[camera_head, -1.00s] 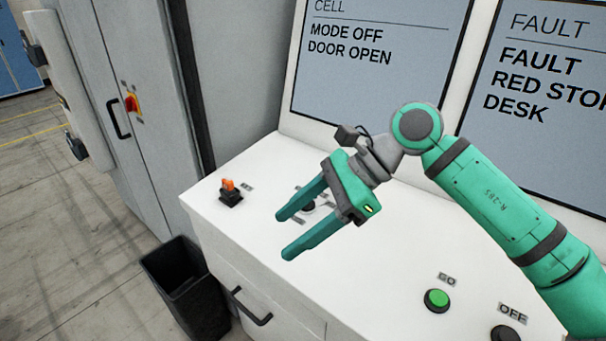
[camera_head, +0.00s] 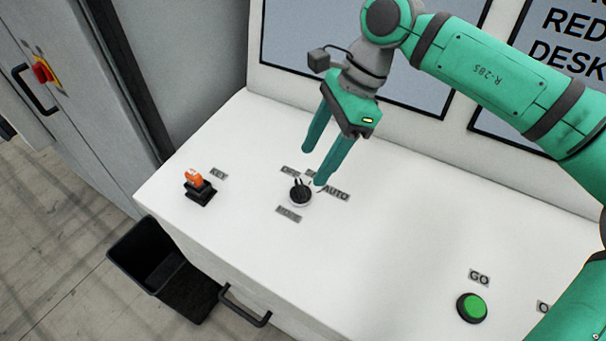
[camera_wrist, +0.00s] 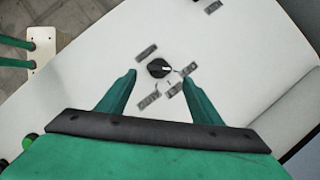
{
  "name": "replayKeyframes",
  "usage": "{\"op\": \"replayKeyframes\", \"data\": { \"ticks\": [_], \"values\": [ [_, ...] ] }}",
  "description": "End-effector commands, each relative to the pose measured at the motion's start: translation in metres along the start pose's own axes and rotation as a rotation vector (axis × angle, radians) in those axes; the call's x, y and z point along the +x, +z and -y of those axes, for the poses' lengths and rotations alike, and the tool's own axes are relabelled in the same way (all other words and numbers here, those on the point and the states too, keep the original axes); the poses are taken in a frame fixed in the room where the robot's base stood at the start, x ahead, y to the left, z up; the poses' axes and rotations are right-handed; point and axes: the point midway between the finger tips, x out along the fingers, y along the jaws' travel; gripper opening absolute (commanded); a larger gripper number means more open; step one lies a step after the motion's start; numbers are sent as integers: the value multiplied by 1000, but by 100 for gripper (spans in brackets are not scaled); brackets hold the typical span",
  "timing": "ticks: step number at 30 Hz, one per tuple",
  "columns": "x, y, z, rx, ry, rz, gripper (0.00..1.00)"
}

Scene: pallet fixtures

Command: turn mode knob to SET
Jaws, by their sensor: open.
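The mode knob (camera_head: 300,191) is a small black knob on a pale round base on the white desk top, with several grey labels around it. In the wrist view the knob (camera_wrist: 159,68) lies ahead of the gap between the two fingers (camera_wrist: 160,88). The fingers do not appear to touch it.
An orange key switch (camera_head: 198,187) on a black base stands left of the knob. A green GO button (camera_head: 472,307) is at the right front. Screens (camera_head: 350,60) rise behind the desk. A black bin (camera_head: 165,268) stands on the floor at left.

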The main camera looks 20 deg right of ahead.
Motion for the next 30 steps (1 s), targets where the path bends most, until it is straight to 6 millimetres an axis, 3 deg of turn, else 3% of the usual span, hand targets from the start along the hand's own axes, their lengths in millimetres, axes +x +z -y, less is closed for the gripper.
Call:
{"op": "replayKeyframes", "data": {
  "ticks": [6,12,24,25,30],
  "values": [
    [39,0,-1,-1,3,2,59],
    [62,0,0,0,1,2,59],
    [69,0,0,2,-1,1,59],
    [69,0,0,2,-1,1,57],
    [69,0,0,2,-1,1,18]
  ]
}}
